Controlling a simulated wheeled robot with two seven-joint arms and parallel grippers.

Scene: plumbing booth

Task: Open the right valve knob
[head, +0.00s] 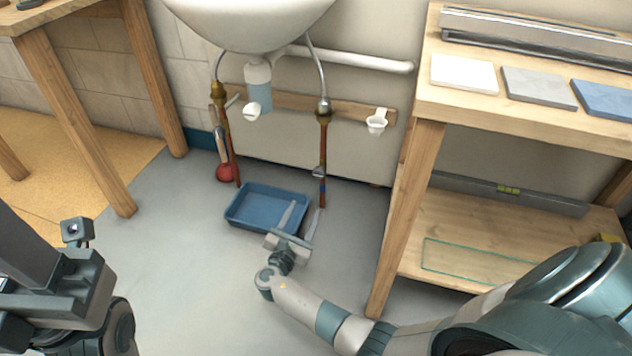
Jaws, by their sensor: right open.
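The right pipe (323,140) is copper and runs down the wall under the sink. A small grey valve knob (319,172) sits on its lower part. My right gripper (301,220) is below and slightly left of this knob, in front of the pipe and apart from both. Its two fingers are spread and point up toward the wall, with nothing held between them. Part of my left arm's end (65,290) shows at the lower left, far from the valve. Whether its jaws are open cannot be made out.
A blue tray (238,222) lies on the floor beside my right gripper. A white sink (250,22) hangs above. The left pipe (229,145) has a red ball (225,173) near its foot.

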